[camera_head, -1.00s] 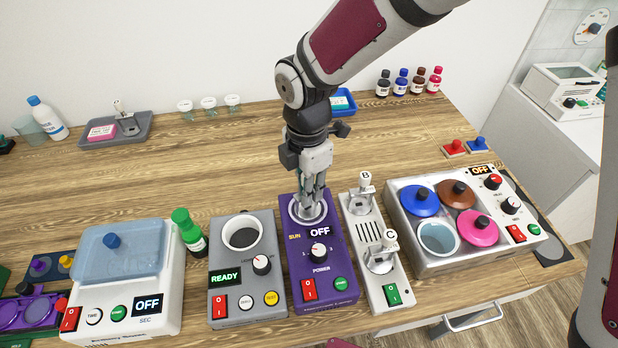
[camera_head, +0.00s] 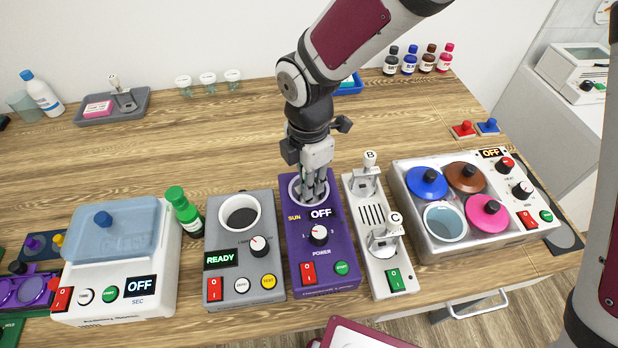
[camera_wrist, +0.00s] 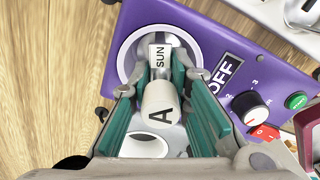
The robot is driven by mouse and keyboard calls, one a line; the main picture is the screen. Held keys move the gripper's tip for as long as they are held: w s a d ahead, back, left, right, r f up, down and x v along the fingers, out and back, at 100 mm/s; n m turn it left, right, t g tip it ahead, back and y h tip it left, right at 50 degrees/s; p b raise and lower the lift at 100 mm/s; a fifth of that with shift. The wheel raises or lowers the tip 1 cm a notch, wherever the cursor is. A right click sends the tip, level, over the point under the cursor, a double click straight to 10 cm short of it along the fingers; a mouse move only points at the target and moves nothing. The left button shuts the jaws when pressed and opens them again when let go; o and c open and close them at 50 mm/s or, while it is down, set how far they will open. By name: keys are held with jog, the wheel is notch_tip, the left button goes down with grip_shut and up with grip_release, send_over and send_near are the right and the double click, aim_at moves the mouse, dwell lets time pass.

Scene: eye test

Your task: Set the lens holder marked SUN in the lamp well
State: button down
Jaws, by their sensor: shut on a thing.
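My gripper (camera_head: 313,198) is shut on a lens holder with a pale knob (camera_wrist: 161,103) marked A. A white label reading SUN shows just beyond the knob in the wrist view. The purple lamp unit (camera_head: 332,250) has a pale ring around its lamp well (camera_head: 293,188); the ring also shows in the wrist view (camera_wrist: 127,55). My fingers and the holder are at the well and cover much of it. I cannot tell whether the holder is seated or just above. The unit's display reads OFF, with SUN beside it.
A rack (camera_head: 378,258) with holders B (camera_head: 370,160) and C (camera_head: 394,222) stands close on the right. A grey unit (camera_head: 243,292) reading READY stands close on the left. A grey tray (camera_head: 137,107) with another holder is at the back left. The table behind is mostly clear.

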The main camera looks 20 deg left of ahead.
jog(key=shift+f, duration=0.3)
dwell(0.5)
jog(key=c, duration=1.4)
grip_release()
jog(key=shift+o, duration=0.2)
jog(key=shift+o, duration=1)
jog(key=shift+r+p, duration=1.4)
jog(key=shift+r, duration=1.65)
